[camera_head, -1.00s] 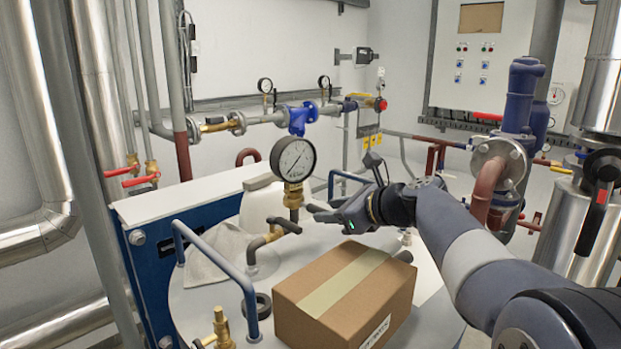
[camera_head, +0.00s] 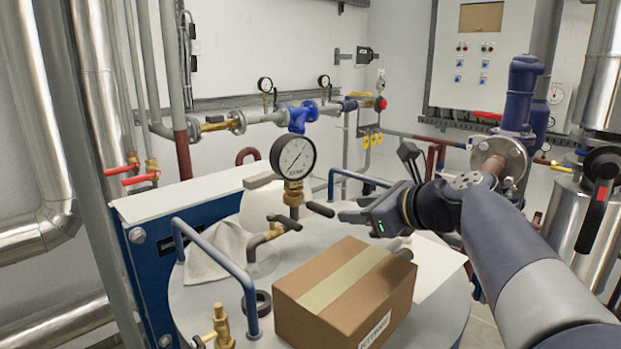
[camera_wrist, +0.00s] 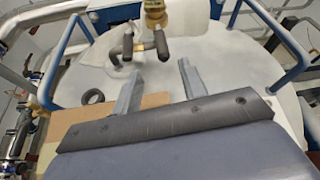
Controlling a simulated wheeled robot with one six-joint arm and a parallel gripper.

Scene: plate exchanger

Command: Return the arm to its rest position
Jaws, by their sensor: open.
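My gripper (camera_head: 350,211) is above the round grey vessel top (camera_head: 205,302), behind and over the cardboard box (camera_head: 335,310). In the wrist view my gripper (camera_wrist: 160,85) shows two grey fingers spread apart with nothing between them. My arm (camera_head: 510,245) reaches in from the lower right. The pressure gauge (camera_head: 293,158) stands upright just left of the gripper, on a brass fitting with a dark-handled valve (camera_head: 320,209). The fingertips are near this handle; I cannot tell the exact gap.
A white jug (camera_head: 262,208), a cloth (camera_head: 213,248), a black ring (camera_head: 262,302) and a brass valve (camera_head: 222,328) are there too. Red and blue pipework (camera_head: 520,100) rises behind my arm at right.

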